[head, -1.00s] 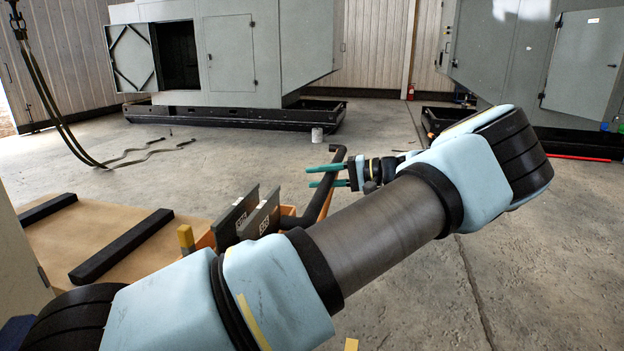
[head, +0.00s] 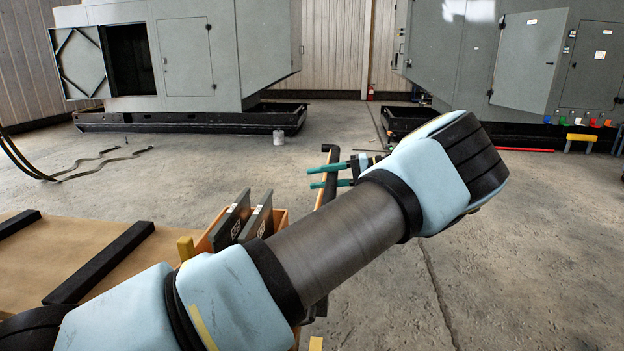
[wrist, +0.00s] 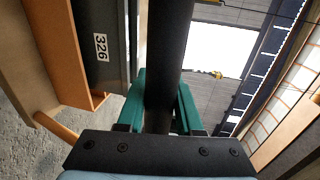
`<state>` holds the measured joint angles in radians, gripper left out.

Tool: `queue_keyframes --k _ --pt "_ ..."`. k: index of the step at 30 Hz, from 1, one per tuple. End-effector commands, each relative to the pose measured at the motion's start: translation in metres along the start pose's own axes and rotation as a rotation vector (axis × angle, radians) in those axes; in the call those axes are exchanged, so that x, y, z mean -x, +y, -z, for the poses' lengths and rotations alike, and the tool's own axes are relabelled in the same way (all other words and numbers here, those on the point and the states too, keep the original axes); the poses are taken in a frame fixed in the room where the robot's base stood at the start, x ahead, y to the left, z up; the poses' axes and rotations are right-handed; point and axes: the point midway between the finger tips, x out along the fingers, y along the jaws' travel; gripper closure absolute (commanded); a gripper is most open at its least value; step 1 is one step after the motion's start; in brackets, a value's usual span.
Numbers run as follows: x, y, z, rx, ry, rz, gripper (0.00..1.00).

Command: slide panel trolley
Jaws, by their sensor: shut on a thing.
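The orange panel trolley (head: 280,220) stands low on the floor, partly hidden behind my arm. Two dark grey panels stand upright in it, a left one (head: 230,220) and a right one (head: 258,215). Its black handle bar (head: 332,155) rises at the right side. My gripper (head: 322,176) has green fingers and is at this bar. In the wrist view the fingers (wrist: 163,80) lie on both sides of the black bar (wrist: 168,45), shut on it. A panel marked 326 (wrist: 101,47) shows left of the bar there.
A grey enclosure (head: 180,60) with an open hatch (head: 130,60) stands at the back left, another (head: 500,60) at the back right. A wooden platform with black strips (head: 90,265) is at the left. A yellow stool (head: 580,138) is far right. The middle floor is clear.

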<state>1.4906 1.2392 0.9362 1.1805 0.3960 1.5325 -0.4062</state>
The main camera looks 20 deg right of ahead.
Motion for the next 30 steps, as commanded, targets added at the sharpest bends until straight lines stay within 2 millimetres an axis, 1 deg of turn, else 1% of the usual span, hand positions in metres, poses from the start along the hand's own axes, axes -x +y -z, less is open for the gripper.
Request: queue_keyframes --k 14,15,22,23,30 --pt "0.0023 0.0017 -0.0005 -0.001 -0.004 0.0 1.0" --pt "0.0024 0.0017 -0.0005 -0.001 -0.004 0.0 0.63" --pt "0.0024 0.0011 -0.0003 0.0 -0.003 0.0 0.37" --pt "0.0025 0.001 -0.0003 0.0 -0.003 0.0 0.36" --pt "0.0032 0.0009 -0.0002 0.0 -0.002 0.001 0.36"
